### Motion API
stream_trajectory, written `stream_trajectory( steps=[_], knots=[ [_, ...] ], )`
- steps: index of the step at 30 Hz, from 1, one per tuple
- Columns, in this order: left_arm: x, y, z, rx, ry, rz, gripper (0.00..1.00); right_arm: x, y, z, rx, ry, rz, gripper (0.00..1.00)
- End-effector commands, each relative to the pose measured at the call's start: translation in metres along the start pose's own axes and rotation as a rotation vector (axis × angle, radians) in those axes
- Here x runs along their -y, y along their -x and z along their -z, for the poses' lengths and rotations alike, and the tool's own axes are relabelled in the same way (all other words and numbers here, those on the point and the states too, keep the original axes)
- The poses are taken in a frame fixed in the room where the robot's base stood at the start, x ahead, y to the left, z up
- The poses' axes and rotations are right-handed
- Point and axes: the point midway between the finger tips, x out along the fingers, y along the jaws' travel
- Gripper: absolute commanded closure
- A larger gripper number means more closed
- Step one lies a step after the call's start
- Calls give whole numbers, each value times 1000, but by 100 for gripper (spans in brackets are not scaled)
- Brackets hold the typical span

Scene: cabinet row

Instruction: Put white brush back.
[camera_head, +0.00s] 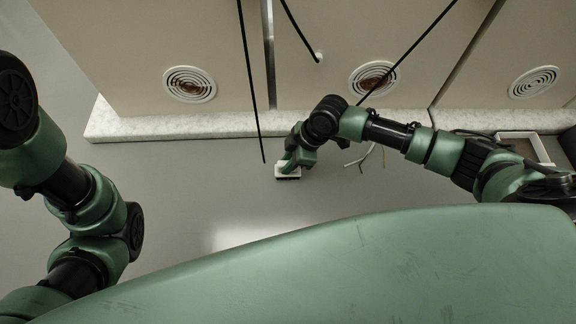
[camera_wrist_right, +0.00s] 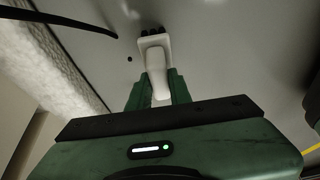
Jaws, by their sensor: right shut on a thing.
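The white brush (camera_head: 288,174) is in my right gripper (camera_head: 292,163), which is out past the front of my body, over the grey floor. In the right wrist view the brush (camera_wrist_right: 154,50) has a white handle lying between the fingers of my right gripper (camera_wrist_right: 157,90), which are shut on it. Its wide white head with dark bristles points away from the wrist. The head view does not show clearly how far the brush is from the floor. My left arm is at the left edge and its gripper is not in view.
Beige cabinet fronts with round vents (camera_head: 190,84) stand along the top, above a pale speckled ledge (camera_head: 180,126). Thin black rods or cables (camera_head: 249,80) cross in front. Thin pale strands (camera_head: 364,158) lie beside my right arm. A white frame (camera_head: 541,148) is at the right. Grey floor at left is clear.

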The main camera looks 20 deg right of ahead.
Motion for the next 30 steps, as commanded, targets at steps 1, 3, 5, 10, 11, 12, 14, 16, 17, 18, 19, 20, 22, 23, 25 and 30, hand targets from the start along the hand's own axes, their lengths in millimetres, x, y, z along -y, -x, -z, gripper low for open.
stream_trajectory(
  steps=[1,3,5,10,11,12,14,16,17,18,19,20,22,23,25,30],
  knots=[
    [-1,5,1,0,0,0,0,0,-5,-2,-1,1,-1,100],
    [-1,3,1,0,0,0,0,-1,-3,-1,-1,1,-1,100],
    [0,2,1,0,0,0,0,0,-2,-1,-1,1,-1,100],
    [-1,2,1,-1,0,-1,0,0,-4,-2,0,0,0,100],
    [-1,2,1,-1,0,-1,0,0,-4,-2,0,1,0,72],
    [-1,2,1,-1,0,-1,0,0,-4,-2,0,1,0,61],
    [-1,2,1,-1,0,-1,0,0,-4,-2,0,1,0,59],
    [-1,2,1,-1,0,-1,0,0,-4,-2,0,1,0,59],
    [-1,2,1,-1,0,-1,0,0,-4,-2,0,1,0,59],
    [-1,2,1,-1,0,-1,0,0,-4,-2,0,1,0,59],
    [-1,2,1,-1,0,-1,0,0,-4,-2,0,1,0,59],
    [-1,2,1,-1,0,-1,0,0,-4,-1,0,1,-1,59],
    [-1,2,1,-1,0,-1,0,0,-3,-1,0,1,-1,59],
    [-1,2,1,-1,0,-1,0,0,-2,-1,-1,1,-1,59],
    [1,-4,-2,0,0,-1,0,0,5,0,0,0,-1,59],
    [6,-28,-10,1,0,0,0,-1,36,2,1,0,-1,59]
  ],
)
